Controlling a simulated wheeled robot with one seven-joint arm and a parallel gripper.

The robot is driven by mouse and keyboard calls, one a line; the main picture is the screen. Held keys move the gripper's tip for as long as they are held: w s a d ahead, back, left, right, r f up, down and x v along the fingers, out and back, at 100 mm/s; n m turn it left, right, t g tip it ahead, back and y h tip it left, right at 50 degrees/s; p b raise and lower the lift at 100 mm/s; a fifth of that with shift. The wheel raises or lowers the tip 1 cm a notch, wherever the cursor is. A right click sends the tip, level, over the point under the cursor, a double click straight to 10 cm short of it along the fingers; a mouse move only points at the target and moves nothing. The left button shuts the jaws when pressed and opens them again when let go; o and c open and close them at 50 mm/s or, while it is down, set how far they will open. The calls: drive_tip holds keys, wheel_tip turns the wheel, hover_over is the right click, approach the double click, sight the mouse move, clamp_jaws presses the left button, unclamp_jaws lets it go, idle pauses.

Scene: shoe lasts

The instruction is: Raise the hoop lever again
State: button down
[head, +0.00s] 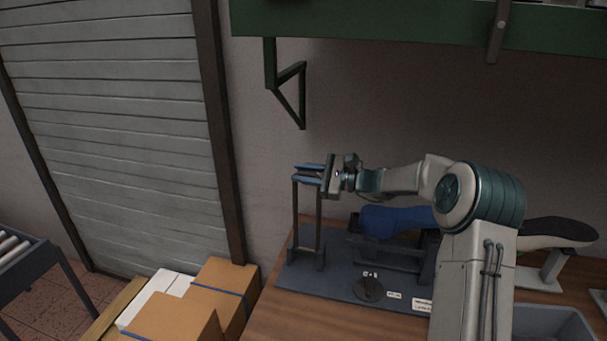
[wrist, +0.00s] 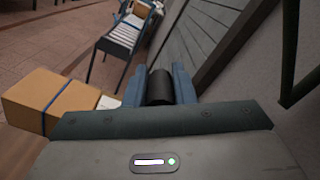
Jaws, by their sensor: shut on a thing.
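The hoop lever (head: 296,215) is a dark frame with two thin legs. In the head view it stands upright at the left end of a dark base plate (head: 318,284). My gripper (head: 308,172) reaches in from the right at the top of the hoop, its blue fingers level. In the wrist view my gripper (wrist: 158,82) is shut on a dark round grip bar (wrist: 160,90) of the hoop, one finger on each side. The fingers partly hide the hoop's top in the head view.
A blue shoe last (head: 390,219) sits on the base plate, partly behind my arm. A round dark knob (head: 369,289) lies in front. Cardboard boxes (head: 228,277) stand at lower left. A green wall bracket (head: 302,95) hangs above the hoop.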

drive_tip(key=shift+w+d, duration=0.1)
drive_tip(key=shift+w, duration=0.05)
drive_tip(key=c, duration=1.2)
unclamp_jaws()
drive_tip(key=shift+w, duration=0.2)
drive_tip(key=shift+c, duration=0.2)
drive_tip(key=shift+w+f, duration=0.2)
drive_tip(key=shift+s+r, duration=0.1)
drive_tip(key=shift+s, duration=0.05)
drive_tip(key=shift+d, duration=0.1)
drive_tip(key=shift+s+d, duration=0.1)
drive_tip(key=shift+d, duration=0.3)
drive_tip(key=b+v, duration=0.3)
drive_tip(key=v, duration=0.9)
drive_tip(key=shift+s+d, duration=0.2)
drive_tip(key=shift+d, duration=0.15)
